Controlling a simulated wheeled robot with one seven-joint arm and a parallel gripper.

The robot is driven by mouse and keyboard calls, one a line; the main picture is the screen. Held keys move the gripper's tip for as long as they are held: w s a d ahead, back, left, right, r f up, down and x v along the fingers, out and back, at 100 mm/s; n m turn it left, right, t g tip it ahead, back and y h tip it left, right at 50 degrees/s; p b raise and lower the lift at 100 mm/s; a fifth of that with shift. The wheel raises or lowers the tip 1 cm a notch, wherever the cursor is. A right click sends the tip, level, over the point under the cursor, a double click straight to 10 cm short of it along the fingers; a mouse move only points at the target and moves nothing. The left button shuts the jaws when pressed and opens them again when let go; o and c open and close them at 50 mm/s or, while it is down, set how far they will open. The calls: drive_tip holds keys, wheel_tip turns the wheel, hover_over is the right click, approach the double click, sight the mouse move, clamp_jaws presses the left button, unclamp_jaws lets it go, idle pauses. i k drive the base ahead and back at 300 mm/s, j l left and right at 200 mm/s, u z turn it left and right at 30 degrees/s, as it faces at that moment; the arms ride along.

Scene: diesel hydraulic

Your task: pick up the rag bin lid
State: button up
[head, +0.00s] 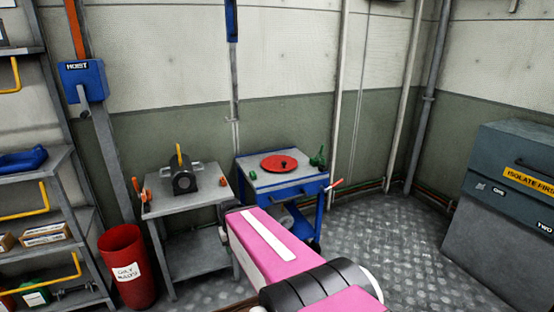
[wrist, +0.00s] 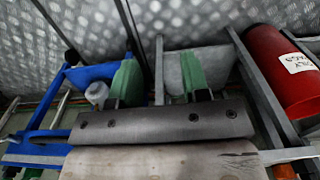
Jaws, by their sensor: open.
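The rag bin lid (head: 270,167) is a flat red disc with a dark knob in its middle. It lies on the grey top of a blue cart (head: 295,188) in the head view. The open red rag bin (head: 126,270), with a white label, stands on the floor at lower left; it also shows at the right of the wrist view (wrist: 281,70). My gripper (wrist: 160,82) shows in the wrist view, its two green-tipped fingers apart with nothing between them. The lid cannot be made out there. In the head view my pink arm hides the gripper.
A grey bench (head: 160,200) with a dark machine (head: 183,180) stands left of the cart. A green item (head: 318,157) sits at the cart's back right corner, and a red-handled lever (head: 334,186) sticks out at its right. A grey cabinet (head: 500,215) stands far right; floor before it is clear.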

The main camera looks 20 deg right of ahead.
sight(279, 163)
drive_tip(key=l+u, duration=0.2)
drive_tip(key=l, duration=0.5)
drive_tip(key=l+u, duration=0.25)
drive_tip(key=l, duration=0.45)
drive_tip(key=l+u, duration=0.2)
drive_tip(key=l, duration=0.5)
drive_tip(key=k+l+u, duration=0.2)
drive_tip(key=l, duration=0.5)
drive_tip(key=i, duration=0.1)
